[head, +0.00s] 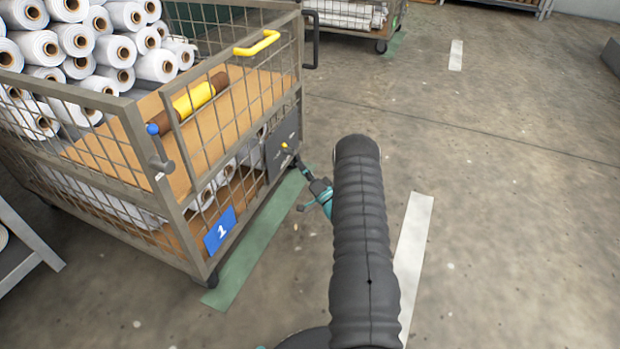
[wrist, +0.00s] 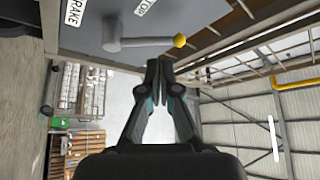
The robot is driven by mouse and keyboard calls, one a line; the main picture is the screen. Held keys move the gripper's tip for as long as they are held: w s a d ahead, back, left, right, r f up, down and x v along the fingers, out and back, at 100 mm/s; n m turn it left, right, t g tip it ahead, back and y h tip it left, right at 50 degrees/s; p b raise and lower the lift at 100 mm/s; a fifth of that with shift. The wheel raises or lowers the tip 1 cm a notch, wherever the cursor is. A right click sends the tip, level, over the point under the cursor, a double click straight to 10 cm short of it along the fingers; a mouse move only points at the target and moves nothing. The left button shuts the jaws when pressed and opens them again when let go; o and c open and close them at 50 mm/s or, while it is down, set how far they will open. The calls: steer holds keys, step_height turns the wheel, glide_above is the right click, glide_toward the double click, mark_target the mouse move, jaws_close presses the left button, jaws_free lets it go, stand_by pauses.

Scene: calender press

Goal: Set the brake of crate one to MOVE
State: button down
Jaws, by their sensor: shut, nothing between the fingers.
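Crate one (head: 129,112) is a wire-mesh cart at the left of the head view, with a blue "1" sign (head: 220,230). A dark brake plate (head: 283,158) is on its side near the far corner. The brake lever (wrist: 145,42) is a grey bar with a yellow knob (wrist: 180,41), pointing right in the wrist view.
The crate holds white rolls (head: 75,40) and a yellow-and-brown roller (head: 193,97). A yellow handle (head: 257,43) is on its upper rail. Another cart (head: 345,14) stands behind. A green floor stripe (head: 250,250) runs along the crate. The floor to the right is clear.

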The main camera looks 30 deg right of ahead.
mark_target(288, 148)
steer(key=shift+x, duration=3.05)
steer(key=shift+a+r, duration=0.1)
steer(key=shift+w+r+m, duration=0.1)
steer(key=shift+m, duration=0.3)
steer(key=shift+m+g+h, duration=0.3)
steer(key=shift+m+h, duration=0.1)
